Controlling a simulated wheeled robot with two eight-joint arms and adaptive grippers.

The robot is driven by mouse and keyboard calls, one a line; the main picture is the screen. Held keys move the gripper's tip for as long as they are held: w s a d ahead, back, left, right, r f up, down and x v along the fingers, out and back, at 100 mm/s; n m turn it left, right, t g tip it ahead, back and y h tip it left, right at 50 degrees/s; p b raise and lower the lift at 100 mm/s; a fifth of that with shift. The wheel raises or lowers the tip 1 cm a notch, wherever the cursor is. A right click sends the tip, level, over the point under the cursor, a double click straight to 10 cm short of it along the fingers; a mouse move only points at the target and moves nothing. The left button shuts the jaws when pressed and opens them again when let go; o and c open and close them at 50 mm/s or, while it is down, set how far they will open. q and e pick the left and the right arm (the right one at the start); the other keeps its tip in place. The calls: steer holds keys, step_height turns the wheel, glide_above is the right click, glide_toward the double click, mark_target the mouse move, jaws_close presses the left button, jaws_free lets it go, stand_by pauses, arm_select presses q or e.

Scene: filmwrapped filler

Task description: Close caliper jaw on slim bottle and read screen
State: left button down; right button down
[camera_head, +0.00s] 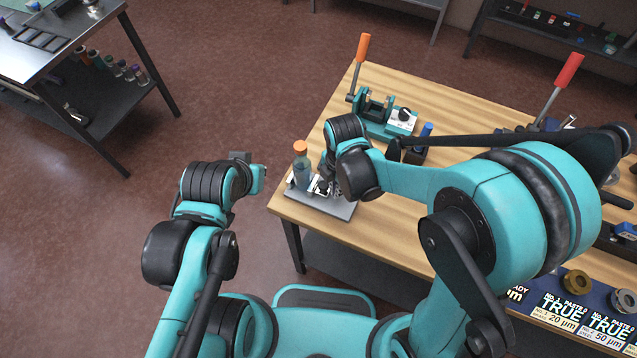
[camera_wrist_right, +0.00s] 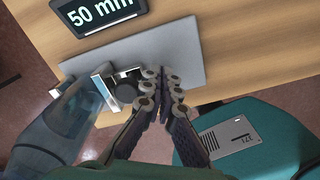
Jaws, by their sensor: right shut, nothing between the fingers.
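The slim bottle (camera_head: 302,172), clear blue with an orange cap, stands upright at the left end of the grey caliper plate (camera_head: 336,208) near the table's corner. In the right wrist view the bottle (camera_wrist_right: 48,125) lies at the left, beside the metal caliper jaws (camera_wrist_right: 103,88); I cannot tell whether they touch it. A dark round knob (camera_wrist_right: 125,93) sits beside the jaws. The screen (camera_wrist_right: 98,10) reads "50 mm". My right gripper (camera_wrist_right: 163,92) is shut and empty over the plate, just right of the knob. My left gripper (camera_head: 252,172) is off the table; its fingers are unclear.
A teal fixture (camera_head: 376,115) with an orange-handled lever and a dial stands farther back on the wooden table (camera_head: 440,100). A red-handled lever (camera_head: 562,80) is at the back right. Labelled cards (camera_head: 560,312) lie at the front right. Open floor separates a dark bench (camera_head: 50,50) at left.

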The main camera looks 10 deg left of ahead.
step_height(320, 180, up, 6)
steer(key=p, duration=0.3)
steer(key=shift+f+p, duration=0.2)
steer(key=shift+p, duration=0.2)
steer(key=shift+d, duration=0.1)
steer(key=s+d+m+t+b, duration=0.1)
steer(key=d+m+t+b, duration=0.1)
steer(key=d+m, duration=0.4)
steer(key=s+d+r+m+t+b, duration=0.1)
steer(key=d+m+b, duration=0.4)
steer(key=m, duration=0.6)
steer(key=s+d+r+m+t+b, duration=0.1)
steer(key=s+d+m+t+b, duration=0.2)
steer(key=d+m, duration=0.3)
steer(key=m+t+b, duration=0.1)
steer(key=m, duration=0.2)
steer(key=shift+s+d, duration=0.15)
steer(key=shift+d, duration=0.25)
steer(key=shift+r, duration=0.1)
stand_by(0.4)
